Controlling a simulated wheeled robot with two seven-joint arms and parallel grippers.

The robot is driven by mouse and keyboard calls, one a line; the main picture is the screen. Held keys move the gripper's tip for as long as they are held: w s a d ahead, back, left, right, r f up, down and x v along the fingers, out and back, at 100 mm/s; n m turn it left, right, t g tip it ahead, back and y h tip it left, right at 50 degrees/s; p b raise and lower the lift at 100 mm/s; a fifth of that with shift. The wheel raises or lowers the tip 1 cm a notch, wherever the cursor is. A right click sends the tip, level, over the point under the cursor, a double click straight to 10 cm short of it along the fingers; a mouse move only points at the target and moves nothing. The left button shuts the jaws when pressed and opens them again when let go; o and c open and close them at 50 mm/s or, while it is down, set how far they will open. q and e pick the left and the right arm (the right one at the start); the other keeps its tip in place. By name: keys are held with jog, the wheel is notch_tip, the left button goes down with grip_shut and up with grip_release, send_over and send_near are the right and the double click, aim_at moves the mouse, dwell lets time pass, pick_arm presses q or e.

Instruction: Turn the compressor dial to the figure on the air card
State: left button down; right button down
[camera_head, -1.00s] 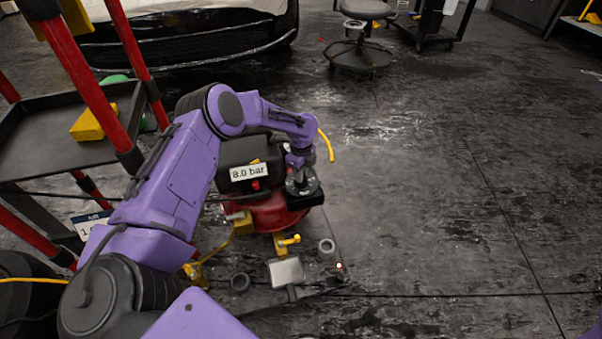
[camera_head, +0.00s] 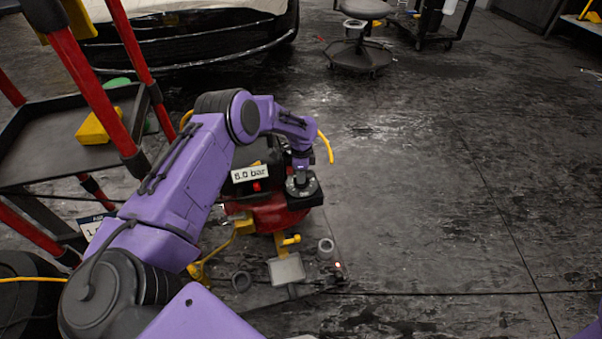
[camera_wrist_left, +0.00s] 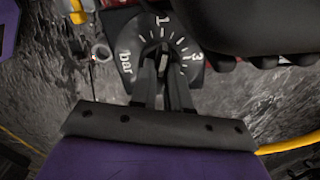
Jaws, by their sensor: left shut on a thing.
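The red and black compressor (camera_head: 268,214) stands on the floor in the head view, partly behind my left arm. Its white readout (camera_head: 250,174) seems to read 6.0 bar. The dial (camera_head: 300,188) is on the compressor's right side. In the left wrist view the dial plate (camera_wrist_left: 126,62) shows tick marks, 1, 3 and "bar". My left gripper (camera_wrist_left: 163,62) points down at the dial and is shut on its knob, which the fingers mostly hide. The air card (camera_head: 92,224) is at the left; my arm hides part of it, and only "1." shows. My right gripper is out of view.
A red-framed cart (camera_head: 60,165) with a yellow block (camera_head: 98,126) stands at the left. A stool (camera_head: 358,50) and a car (camera_head: 190,35) are at the back. A yellow hose (camera_head: 326,148) lies by the compressor. The floor to the right is clear.

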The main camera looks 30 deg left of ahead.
pick_arm(q)
jog(key=shift+n, duration=0.5)
jog(key=c, duration=1.1)
grip_release()
notch_tip(320, 180, up, 10)
jog(key=p, duration=0.3)
jog(key=shift+r, duration=0.25)
jog(key=shift+w+n, duration=0.1)
jog(key=shift+n, duration=0.2)
